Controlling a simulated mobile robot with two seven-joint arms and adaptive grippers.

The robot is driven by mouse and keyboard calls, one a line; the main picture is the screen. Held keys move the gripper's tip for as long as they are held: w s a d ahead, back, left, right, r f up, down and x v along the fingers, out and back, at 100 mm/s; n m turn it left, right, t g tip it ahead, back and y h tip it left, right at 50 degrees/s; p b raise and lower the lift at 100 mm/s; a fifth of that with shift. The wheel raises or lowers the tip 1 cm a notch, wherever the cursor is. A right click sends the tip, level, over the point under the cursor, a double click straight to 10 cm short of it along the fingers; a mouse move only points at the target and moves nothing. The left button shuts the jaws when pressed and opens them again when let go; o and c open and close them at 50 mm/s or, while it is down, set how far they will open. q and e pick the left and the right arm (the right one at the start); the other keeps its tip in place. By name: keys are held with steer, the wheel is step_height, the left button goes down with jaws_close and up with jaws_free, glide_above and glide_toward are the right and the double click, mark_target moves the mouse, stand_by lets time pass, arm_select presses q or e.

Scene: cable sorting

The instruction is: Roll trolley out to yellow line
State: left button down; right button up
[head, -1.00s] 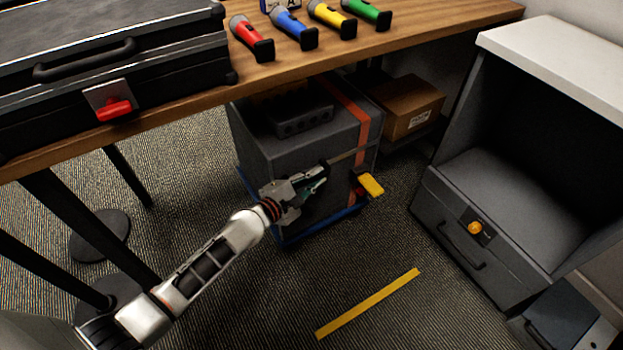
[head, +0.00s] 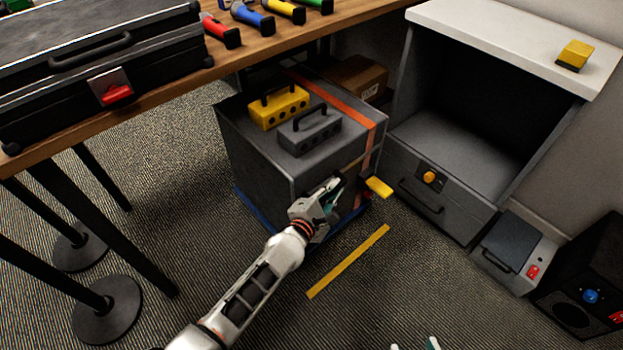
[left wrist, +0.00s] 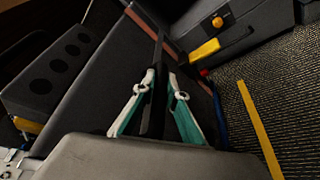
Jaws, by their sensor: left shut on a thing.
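The trolley is a dark grey box (head: 255,157) on a blue base (head: 256,212), with an orange strap (head: 343,103) over it. It stands partly out from under the wooden table. The yellow line (head: 348,262) lies on the carpet in front of it, with a strip of carpet between. It also shows in the left wrist view (left wrist: 258,128). My left gripper (head: 335,190) is shut on a dark bar handle (left wrist: 155,100) at the trolley's front. A yellow pedal (head: 379,187) sticks out low at the trolley's right. Only two separated fingertips of my right gripper (head: 413,346) show at the bottom edge.
A grey cabinet (head: 440,190) stands close on the right, a cardboard box (head: 358,76) behind. Black table legs (head: 95,220) stand left. Carpet beyond the line is clear.

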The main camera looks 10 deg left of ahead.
arm_select(q)
steer(key=shift+s+d+p, duration=0.15)
steer(key=shift+s+d, duration=0.6)
steer(key=shift+d, duration=0.2)
steer(key=shift+s+d+p, duration=0.15)
steer(key=shift+s+d, duration=0.55)
steer(key=shift+d, duration=0.25)
arm_select(e)
steer(key=shift+s+d+f, duration=0.25)
steer(key=shift+s+f, duration=0.15)
steer(key=shift+f, duration=0.25)
arm_select(q)
steer(key=c, duration=2)
jaws_free()
steer(key=shift+c, duration=0.2)
arm_select(e)
steer(key=shift+w+a+r, duration=0.1)
arm_select(q)
steer(key=shift+a, duration=0.1)
